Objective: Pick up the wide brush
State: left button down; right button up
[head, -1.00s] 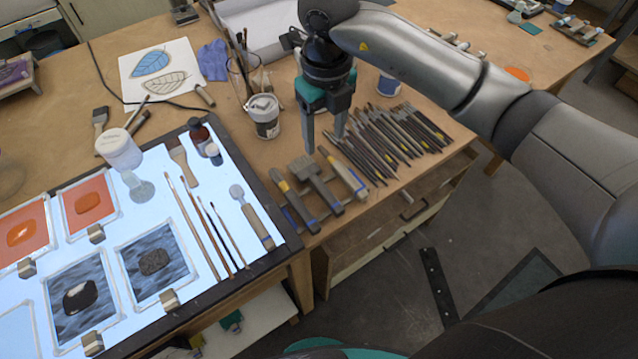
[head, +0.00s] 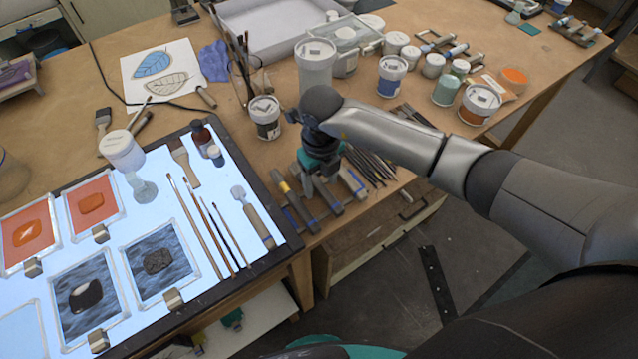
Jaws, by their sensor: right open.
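The wide brush (head: 333,206) lies on the wooden table near its front edge, in a row of hand tools. Its handle end shows, while its bristle head is hidden under my right gripper. My right gripper (head: 320,185) points down right over the brush, low and close to the tools. Its jaws are open, with the fingers about either side of the brush; I cannot tell whether they touch it. My left gripper is out of view.
Tools with blue-marked handles (head: 298,212) lie close on the left, and another (head: 355,184) on the right. Thin brushes (head: 372,168) lie partly under my arm. A lit glass panel (head: 150,310) is at the left. A white jar (head: 265,118) stands behind.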

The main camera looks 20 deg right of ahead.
jog(key=shift+f, duration=0.3)
jog(key=shift+c, duration=0.3)
grip_shut()
